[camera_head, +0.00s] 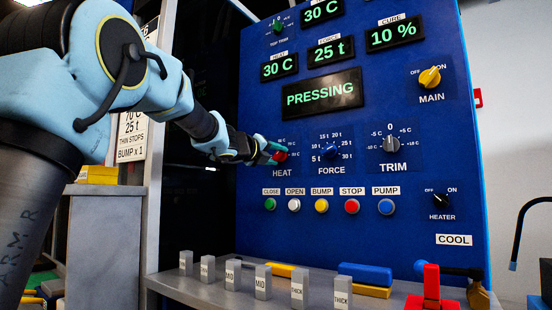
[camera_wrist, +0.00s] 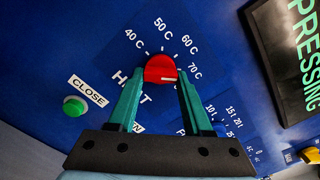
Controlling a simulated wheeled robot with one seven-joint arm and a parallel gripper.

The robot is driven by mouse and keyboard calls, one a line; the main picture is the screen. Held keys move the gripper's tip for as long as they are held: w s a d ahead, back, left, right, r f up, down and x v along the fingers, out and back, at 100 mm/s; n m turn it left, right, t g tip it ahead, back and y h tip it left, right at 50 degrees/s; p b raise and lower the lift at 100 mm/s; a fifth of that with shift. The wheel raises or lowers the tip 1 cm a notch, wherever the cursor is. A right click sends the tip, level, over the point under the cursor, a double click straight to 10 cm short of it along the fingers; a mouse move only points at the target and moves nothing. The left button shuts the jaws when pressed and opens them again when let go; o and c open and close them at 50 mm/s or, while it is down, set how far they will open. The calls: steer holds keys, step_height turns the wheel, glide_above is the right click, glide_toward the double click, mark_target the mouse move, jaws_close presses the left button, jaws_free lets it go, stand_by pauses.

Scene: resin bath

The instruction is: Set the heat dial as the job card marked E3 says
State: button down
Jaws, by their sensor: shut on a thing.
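The red heat dial (camera_head: 281,156) is on the blue panel above the HEAT label, partly covered by my gripper (camera_head: 272,151). In the wrist view, the dial (camera_wrist: 160,66) sits between the green fingertips of my gripper (camera_wrist: 161,80), which is shut on it. Marks from 40 C to 70 C show around it; the pointer setting is unclear. The heat display (camera_head: 279,66) reads 30 C. A card (camera_head: 131,135) behind my arm reads 70 C, 25 t, THIN STOPS, BUMP x 1; its upper part is hidden. No E3 mark is readable.
The PRESSING display (camera_head: 320,94) is lit. The blue force dial (camera_head: 331,151) and grey trim dial (camera_head: 391,144) are right of the heat dial. Several buttons, including green CLOSE (camera_head: 270,204), lie below. Labelled blocks (camera_head: 233,275) stand along the front ledge.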

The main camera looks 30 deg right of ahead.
steer(key=shift+f, duration=0.1)
steer(key=shift+c, duration=1.6)
jaws_free()
steer(key=shift+a, duration=0.1)
steer(key=v, duration=1)
steer(key=shift+s+a, duration=0.15)
steer(key=shift+a, duration=0.15)
